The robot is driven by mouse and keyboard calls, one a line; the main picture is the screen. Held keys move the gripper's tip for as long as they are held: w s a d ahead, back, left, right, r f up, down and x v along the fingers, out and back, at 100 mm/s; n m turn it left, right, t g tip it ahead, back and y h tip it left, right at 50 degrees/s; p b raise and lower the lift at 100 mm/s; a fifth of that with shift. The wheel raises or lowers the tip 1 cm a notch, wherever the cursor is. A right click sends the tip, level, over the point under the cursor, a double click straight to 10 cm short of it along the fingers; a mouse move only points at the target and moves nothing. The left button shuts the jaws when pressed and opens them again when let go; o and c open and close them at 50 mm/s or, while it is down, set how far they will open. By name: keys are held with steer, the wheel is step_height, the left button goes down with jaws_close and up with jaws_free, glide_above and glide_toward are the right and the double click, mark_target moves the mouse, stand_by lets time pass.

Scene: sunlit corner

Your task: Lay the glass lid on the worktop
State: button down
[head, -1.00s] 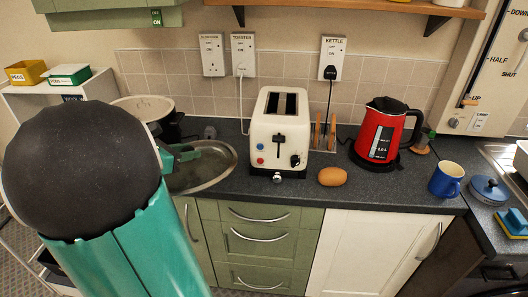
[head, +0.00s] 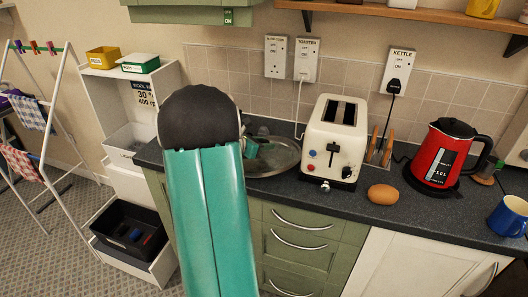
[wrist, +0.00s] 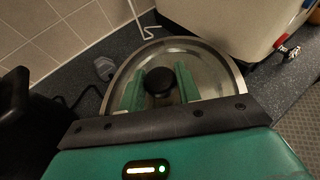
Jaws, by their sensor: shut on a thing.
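The glass lid (head: 280,158) is a clear disc with a metal rim, just left of the toaster in the head view. In the wrist view the lid (wrist: 205,80) looks flat over the dark worktop, and its black knob (wrist: 160,82) sits between the green fingers of my gripper (wrist: 158,88). My gripper (head: 252,149) is shut on the knob; my arm hides much of it in the head view. The lid looks level and at or very near the worktop (head: 340,200); I cannot tell whether it touches.
The white toaster (head: 334,140) stands close to the lid's right edge. An egg-shaped brown item (head: 382,194), a red kettle (head: 445,155) and a blue mug (head: 508,215) are further right. A dark object (wrist: 20,110) is at the wrist view's left. A tiled wall stands behind.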

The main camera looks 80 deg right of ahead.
steer(key=shift+d+f, duration=0.2)
step_height(320, 180, down, 2)
steer(key=shift+d+f, duration=0.15)
steer(key=shift+f, duration=0.45)
steer(key=shift+f, duration=0.15)
steer(key=c, duration=1)
jaws_free()
steer(key=v, duration=1.2)
